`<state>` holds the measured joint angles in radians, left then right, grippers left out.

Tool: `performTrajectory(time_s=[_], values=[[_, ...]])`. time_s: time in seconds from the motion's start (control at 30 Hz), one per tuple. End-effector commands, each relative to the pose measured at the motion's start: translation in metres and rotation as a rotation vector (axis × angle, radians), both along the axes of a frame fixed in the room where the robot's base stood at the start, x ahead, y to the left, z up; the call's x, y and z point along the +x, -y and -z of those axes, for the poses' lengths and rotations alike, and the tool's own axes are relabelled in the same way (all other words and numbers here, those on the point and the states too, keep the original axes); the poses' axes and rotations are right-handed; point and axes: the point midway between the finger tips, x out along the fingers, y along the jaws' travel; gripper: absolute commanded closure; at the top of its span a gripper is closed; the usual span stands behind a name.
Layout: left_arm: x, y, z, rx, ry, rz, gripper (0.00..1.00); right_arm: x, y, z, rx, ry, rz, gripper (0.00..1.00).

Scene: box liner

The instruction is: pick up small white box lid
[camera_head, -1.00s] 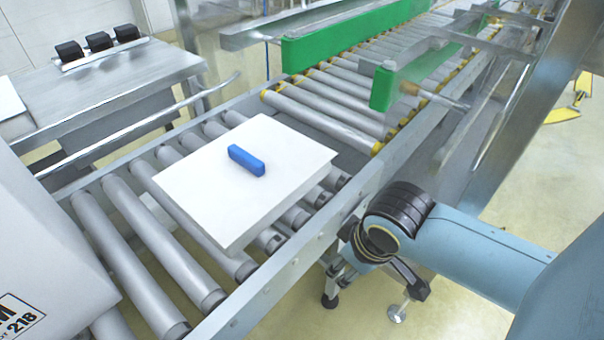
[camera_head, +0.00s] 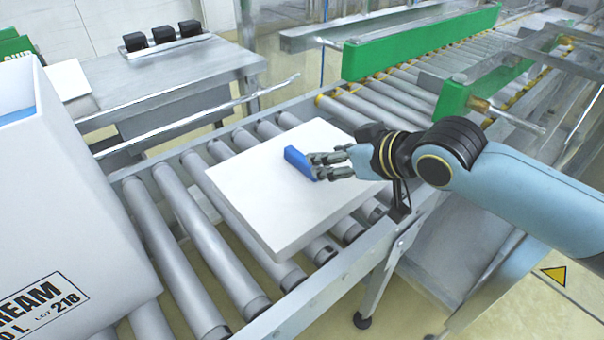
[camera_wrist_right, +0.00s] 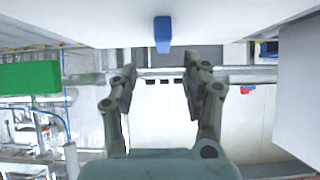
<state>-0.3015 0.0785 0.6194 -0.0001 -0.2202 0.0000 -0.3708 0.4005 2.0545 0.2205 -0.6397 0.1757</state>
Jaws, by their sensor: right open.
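The white lid (camera_head: 290,195) is a flat slab lying on the roller conveyor in the head view, with a blue bar-shaped handle (camera_head: 299,162) on top. In the right wrist view the white lid (camera_wrist_right: 90,25) fills the top, and its blue handle (camera_wrist_right: 162,34) points down in the picture. My right gripper (camera_head: 322,166) is open and empty, just right of the handle, low over the lid. In the wrist view its two fingers stand apart, with the handle lined up beyond the gap between them. Whether a finger touches the handle cannot be told. My left gripper is not in view.
A large white box (camera_head: 70,220) with printed lettering and something blue inside stands at the left. Rollers (camera_head: 215,235) lie bare between it and the lid. Green guide rails (camera_head: 420,42) line the conveyor behind. A metal table (camera_head: 165,75) with black blocks stands at the back left.

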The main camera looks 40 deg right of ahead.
Motion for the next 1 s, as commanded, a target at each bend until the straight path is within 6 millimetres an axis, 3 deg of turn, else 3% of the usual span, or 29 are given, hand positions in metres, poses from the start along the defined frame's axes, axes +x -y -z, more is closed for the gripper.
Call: performTrajectory(time_s=[0.53, 0.83, 1.0], values=[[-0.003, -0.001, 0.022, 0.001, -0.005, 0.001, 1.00, 0.057, -0.010, 0.037, 0.001, -0.003, 0.001, 0.52], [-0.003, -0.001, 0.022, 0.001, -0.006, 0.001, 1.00, 0.061, -0.010, 0.038, -0.001, -0.003, -0.001, 0.52], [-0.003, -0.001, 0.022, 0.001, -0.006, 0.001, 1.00, 0.061, -0.010, 0.038, -0.001, -0.003, -0.001, 0.74]])
